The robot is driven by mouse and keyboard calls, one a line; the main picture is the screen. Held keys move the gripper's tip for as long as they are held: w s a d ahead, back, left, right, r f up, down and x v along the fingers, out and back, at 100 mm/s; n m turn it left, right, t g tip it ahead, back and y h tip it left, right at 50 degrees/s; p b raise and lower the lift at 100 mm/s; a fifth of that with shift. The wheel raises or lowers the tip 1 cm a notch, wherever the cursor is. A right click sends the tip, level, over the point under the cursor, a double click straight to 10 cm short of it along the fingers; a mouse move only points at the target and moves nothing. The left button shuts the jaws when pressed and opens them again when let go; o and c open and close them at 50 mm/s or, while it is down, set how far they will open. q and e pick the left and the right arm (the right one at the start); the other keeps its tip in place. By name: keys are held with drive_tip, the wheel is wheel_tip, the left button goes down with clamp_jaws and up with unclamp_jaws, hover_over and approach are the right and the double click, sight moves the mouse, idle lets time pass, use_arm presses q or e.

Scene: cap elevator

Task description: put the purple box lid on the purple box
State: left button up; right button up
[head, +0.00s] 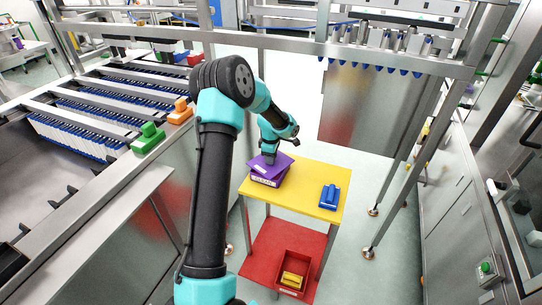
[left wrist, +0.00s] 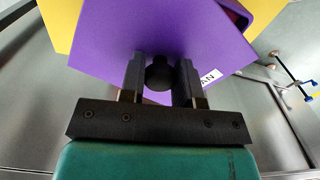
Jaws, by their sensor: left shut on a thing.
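The purple box (head: 267,181) stands on the yellow table, with a white label on its front; part of its wall and dark inside show in the left wrist view (left wrist: 251,22). The purple box lid (head: 257,161) is over the box, turned askew to it. The lid fills much of the left wrist view (left wrist: 150,35). My left gripper (head: 269,157) points down at the lid. Its two fingers (left wrist: 160,85) are shut on the lid's black knob (left wrist: 160,72). Whether the lid touches the box's rim I cannot tell. My right gripper is not in view.
A blue box (head: 330,197) is on the right of the yellow table (head: 310,178). A red box (head: 294,264) with a yellow piece (head: 291,279) is on the red lower shelf (head: 265,255). Green (head: 148,139) and orange (head: 180,111) pieces sit on the machine edge at left.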

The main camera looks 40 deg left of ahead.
use_arm(q)
drive_tip(key=shift+f, duration=0.3)
idle(0.6)
drive_tip(key=o, duration=1)
wheel_tip(320, 180, up, 18)
drive_tip(key=shift+f, duration=0.25)
drive_tip(key=shift+d, duration=0.1)
idle(0.3)
